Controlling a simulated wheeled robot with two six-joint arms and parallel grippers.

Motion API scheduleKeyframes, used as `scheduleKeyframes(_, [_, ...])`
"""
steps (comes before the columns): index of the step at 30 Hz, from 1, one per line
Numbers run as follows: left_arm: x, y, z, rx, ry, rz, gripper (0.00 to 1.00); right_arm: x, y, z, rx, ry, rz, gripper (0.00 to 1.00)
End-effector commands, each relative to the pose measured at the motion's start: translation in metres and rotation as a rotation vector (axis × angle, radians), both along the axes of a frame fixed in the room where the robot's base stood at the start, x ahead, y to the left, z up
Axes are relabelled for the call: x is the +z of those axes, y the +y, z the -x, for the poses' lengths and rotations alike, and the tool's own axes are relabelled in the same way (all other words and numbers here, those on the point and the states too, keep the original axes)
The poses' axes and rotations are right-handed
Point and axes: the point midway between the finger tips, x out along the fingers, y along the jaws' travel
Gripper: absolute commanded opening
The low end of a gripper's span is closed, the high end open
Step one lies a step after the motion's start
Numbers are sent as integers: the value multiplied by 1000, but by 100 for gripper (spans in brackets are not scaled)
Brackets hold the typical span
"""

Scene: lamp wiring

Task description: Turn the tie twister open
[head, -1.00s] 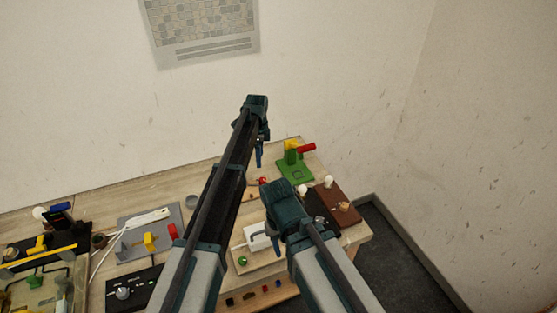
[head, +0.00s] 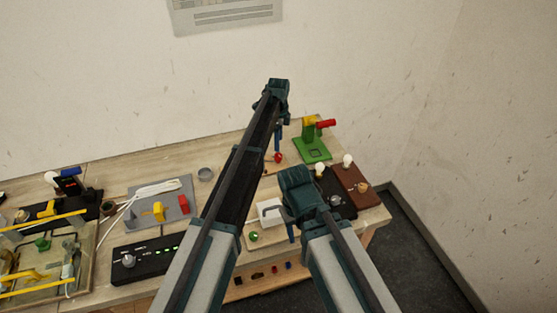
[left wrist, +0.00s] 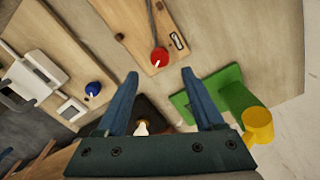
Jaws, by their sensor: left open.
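The likely tie twister is a red knob (left wrist: 159,57) on a pale wooden board (left wrist: 138,22), with a grey twisted cord running to it. The red knob (head: 278,158) also shows in the head view, just below my left gripper (head: 279,135). My left gripper (left wrist: 159,74) is open and empty in the wrist view. The knob appears between and slightly beyond its fingertips, with no visible contact; the height gap is unclear. My right gripper (head: 290,228) hangs over the front of the bench, and its jaw opening is not clear.
A green stand (head: 313,150) with a red and yellow top is right of the knob. A blue knob (left wrist: 92,88) is on another board. A black base (head: 337,198) and brown board (head: 352,185) with bulbs are at right. A grey tray (head: 150,190) is at left.

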Motion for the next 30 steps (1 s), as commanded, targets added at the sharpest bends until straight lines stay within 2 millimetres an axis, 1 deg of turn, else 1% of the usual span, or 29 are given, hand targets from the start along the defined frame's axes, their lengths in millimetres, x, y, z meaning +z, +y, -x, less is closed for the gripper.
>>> scheduleKeyframes(1, [-15,0,0,0,0,0,69,-15,0,0,0,0,0,50])
scheduleKeyframes(9, [-54,0,0,0,0,0,69,-54,0,0,-2,0,0,50])
scheduleKeyframes(12, [-64,0,0,0,0,0,69,-64,0,0,-2,0,0,50])
scheduleKeyframes(16, [-71,0,0,0,0,0,69,-71,0,0,-2,0,0,50])
scheduleKeyframes(25, [-70,0,0,0,0,0,69,-70,0,0,-2,0,0,50])
scheduleKeyframes(26, [-70,0,0,0,0,0,66,-70,0,0,-2,0,0,50])
scheduleKeyframes(30, [-70,0,0,0,0,0,40,-70,0,0,-2,0,0,50])
